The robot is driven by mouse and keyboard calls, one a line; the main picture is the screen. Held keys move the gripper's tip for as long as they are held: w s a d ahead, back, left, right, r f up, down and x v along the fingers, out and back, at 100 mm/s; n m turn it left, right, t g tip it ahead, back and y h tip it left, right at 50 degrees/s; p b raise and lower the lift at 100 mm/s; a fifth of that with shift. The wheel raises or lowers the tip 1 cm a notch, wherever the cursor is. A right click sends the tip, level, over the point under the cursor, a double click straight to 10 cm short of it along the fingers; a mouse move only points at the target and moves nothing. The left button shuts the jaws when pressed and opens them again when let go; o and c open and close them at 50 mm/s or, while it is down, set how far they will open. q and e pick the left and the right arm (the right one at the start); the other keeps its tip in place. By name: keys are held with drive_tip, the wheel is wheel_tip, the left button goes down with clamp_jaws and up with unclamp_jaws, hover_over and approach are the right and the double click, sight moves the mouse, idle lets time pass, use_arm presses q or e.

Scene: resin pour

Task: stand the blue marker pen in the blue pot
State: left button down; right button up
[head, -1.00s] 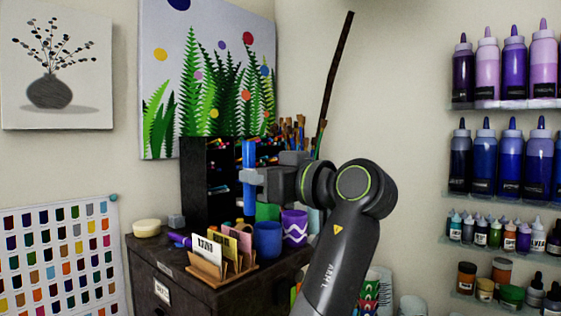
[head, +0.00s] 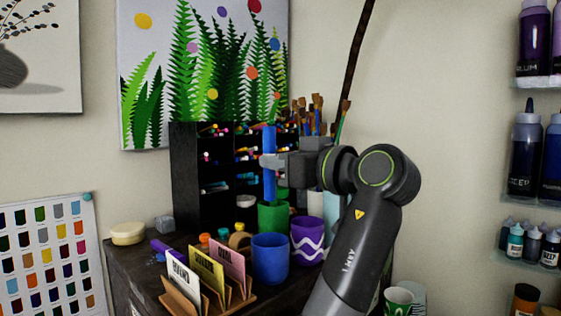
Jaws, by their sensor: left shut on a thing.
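The blue marker pen (head: 269,184) is upright in my left gripper (head: 270,162), which is shut on its middle. The blue pot (head: 270,262) stands on the dark cabinet, below the pen in the picture and apart from it. The pen's lower end shows above the pot, in front of the green pot in the picture. The inside of the blue pot is mostly hidden. My right gripper is not in view.
A green pot (head: 273,217) stands behind the blue pot, and a purple zigzag pot (head: 307,241) stands to its right. A wooden card holder (head: 240,302) is at front left. A black marker rack (head: 184,170) stands behind. A cream round item (head: 128,233) sits at the left.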

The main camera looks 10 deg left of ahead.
sight(273, 189)
use_arm(q)
wheel_tip(273, 189, down, 3)
drive_tip(key=shift+f+b, duration=0.1)
drive_tip(key=shift+b, duration=1.1)
drive_tip(key=shift+f+b, duration=0.85)
drive_tip(key=shift+f, duration=0.1)
drive_tip(key=shift+f+b, duration=2.7)
drive_tip(key=shift+f, duration=0.7)
drive_tip(key=c, duration=1.3)
unclamp_jaws()
drive_tip(key=shift+d, duration=0.1)
